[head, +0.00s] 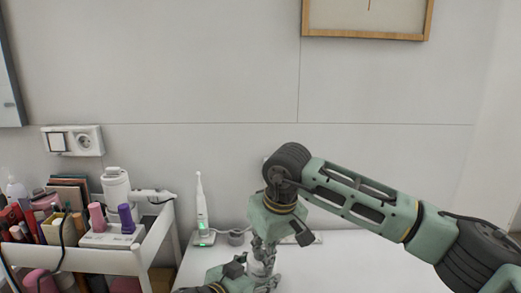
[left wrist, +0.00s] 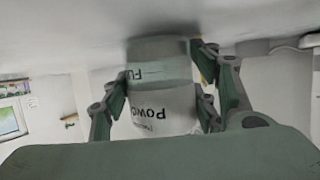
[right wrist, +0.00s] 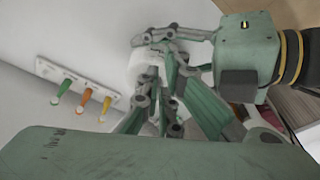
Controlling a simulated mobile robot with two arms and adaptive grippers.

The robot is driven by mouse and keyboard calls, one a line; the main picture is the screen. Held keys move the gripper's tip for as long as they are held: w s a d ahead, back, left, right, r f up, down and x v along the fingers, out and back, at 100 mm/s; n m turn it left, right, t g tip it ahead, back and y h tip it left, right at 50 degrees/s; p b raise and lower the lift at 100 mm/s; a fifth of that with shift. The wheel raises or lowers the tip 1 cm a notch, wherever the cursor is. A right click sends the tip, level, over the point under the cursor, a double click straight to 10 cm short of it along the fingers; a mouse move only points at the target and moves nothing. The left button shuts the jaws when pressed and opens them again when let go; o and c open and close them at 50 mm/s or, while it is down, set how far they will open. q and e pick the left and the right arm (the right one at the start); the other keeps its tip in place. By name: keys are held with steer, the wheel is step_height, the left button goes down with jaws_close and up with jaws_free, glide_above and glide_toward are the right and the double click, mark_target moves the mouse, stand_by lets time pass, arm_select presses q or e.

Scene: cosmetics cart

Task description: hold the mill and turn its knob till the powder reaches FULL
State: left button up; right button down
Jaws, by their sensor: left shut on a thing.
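My left gripper (left wrist: 163,82) is shut on the mill, with a finger on each side. In the head view my arms hide most of the mill. My right gripper (right wrist: 157,78) is at the mill from above, its fingers close to a white part (right wrist: 143,66). The knob is hidden, and I cannot tell whether these fingers grip it.
A white cart (head: 133,258) with cosmetics stands at the left. An electric toothbrush (head: 201,206) stands upright on the white table (head: 370,268), left of my grippers. A white strip (right wrist: 73,82) with green, orange and yellow pieces lies nearby. The table's right part is clear.

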arm_select(q)
steer(key=shift+s+d+f, duration=0.1)
steer(key=shift+s, duration=0.05)
arm_select(e)
steer(key=shift+w+d+f, duration=0.15)
steer(key=shift+w+d, duration=0.15)
steer(key=shift+d, duration=0.35)
steer(key=shift+w+d+f, duration=0.15)
steer(key=shift+w+d, duration=0.1)
steer(key=shift+d, duration=0.35)
steer(key=shift+w+d, duration=0.1)
steer(key=shift+w, duration=0.05)
steer(key=shift+d+f, duration=0.1)
step_height(320, 180, up, 7)
steer(key=shift+f, duration=0.2)
